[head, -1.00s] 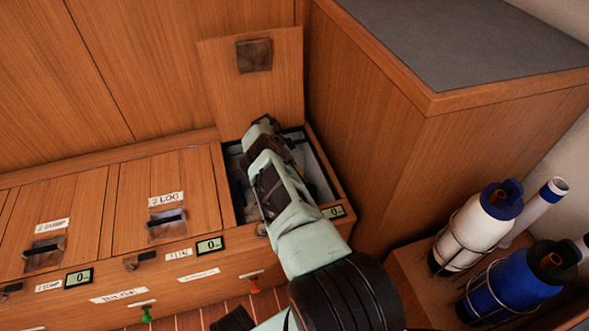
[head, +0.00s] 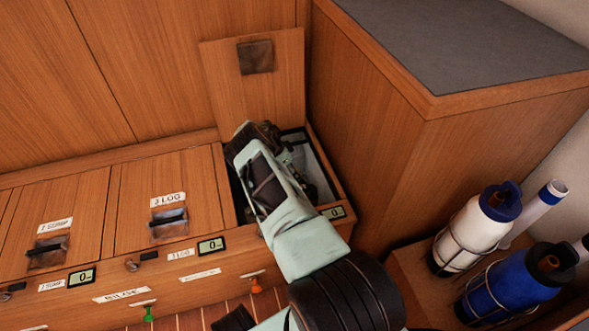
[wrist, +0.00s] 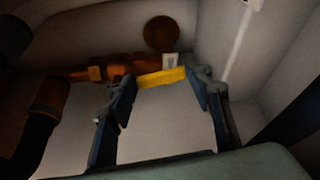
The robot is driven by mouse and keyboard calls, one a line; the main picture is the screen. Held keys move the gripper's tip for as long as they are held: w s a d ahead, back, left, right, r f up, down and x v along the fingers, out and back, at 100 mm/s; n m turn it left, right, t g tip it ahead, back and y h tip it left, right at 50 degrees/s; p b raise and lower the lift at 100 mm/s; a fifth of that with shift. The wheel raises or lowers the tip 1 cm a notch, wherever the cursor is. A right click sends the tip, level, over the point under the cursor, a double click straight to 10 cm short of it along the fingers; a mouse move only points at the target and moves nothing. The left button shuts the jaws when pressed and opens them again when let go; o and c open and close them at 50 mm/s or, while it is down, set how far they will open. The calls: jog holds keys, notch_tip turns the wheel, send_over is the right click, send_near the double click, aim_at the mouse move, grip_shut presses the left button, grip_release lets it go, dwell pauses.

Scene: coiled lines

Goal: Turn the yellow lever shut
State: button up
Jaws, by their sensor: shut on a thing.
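The yellow lever (wrist: 162,77) shows in the wrist view as a short bar lying crosswise, slightly tilted, in front of copper-coloured pipework (wrist: 125,67). My gripper (wrist: 165,84) is shut on the lever, with one dark finger at each of its ends. A small pale tag (wrist: 170,61) is just behind the lever. In the head view my arm reaches down into the open locker (head: 325,180) at the right end of the bench. The lever and my fingertips are hidden there by my own wrist.
The locker's lid (head: 285,95) stands open against the back panel. A tall wooden cabinet (head: 375,120) rises close on the right. Two closed lids lie to the left, one labelled LOG (head: 168,198). White (head: 473,230) and blue (head: 510,283) bottles stand at lower right. Pale locker walls close in around my gripper.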

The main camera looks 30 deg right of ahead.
jog(key=s+a+n+t+y+p, duration=0.2)
jog(key=s+a+n+t+p, duration=0.2)
jog(key=n, duration=0.8)
jog(key=shift+s+a+n+p, duration=0.4)
jog(key=shift+s+a+p, duration=0.05)
jog(key=shift+p, duration=0.15)
jog(key=o, duration=1.7)
jog(key=shift+r, duration=0.1)
jog(key=v, duration=1.1)
jog(key=shift+s+d+r, duration=0.1)
jog(key=shift+s+r, duration=0.1)
jog(key=shift+r, duration=0.2)
